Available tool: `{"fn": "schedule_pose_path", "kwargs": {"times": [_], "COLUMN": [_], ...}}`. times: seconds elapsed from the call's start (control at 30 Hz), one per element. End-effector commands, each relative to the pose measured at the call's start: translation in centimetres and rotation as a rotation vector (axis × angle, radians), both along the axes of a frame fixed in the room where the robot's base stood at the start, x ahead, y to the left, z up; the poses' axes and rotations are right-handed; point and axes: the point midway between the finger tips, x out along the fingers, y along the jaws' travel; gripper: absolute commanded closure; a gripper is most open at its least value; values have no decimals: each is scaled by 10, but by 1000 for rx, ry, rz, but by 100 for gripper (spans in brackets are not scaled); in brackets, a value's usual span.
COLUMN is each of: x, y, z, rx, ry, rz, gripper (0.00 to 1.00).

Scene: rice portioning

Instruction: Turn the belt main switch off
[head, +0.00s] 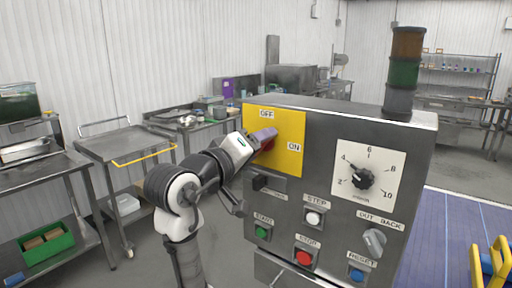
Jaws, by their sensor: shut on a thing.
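The belt main switch is a red rotary handle (268,146) on a yellow plate (290,126) at the upper left of the grey control panel. The plate has an OFF label (267,114) at the top and an ON label (294,147) at the right. My gripper (264,138) is at the plate and shut on the red handle. The gripper covers most of the handle, so I cannot tell which label it points to.
Below are a black switch (262,183), a green START button (262,232), a white STEP button (313,218), a red STOP button (304,258) and a blue RESET button (357,275). A numbered dial (362,178) is on the right. A steel cart (125,145) stands behind left.

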Motion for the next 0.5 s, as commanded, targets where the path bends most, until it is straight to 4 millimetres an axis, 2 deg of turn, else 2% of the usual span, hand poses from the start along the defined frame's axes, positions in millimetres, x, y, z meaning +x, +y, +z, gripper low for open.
{"fn": "schedule_pose_path", "kwargs": {"times": [0.5], "x": [0], "y": [0], "z": [1], "rx": [-371], "ry": [268], "rz": [0], "gripper": [59]}}
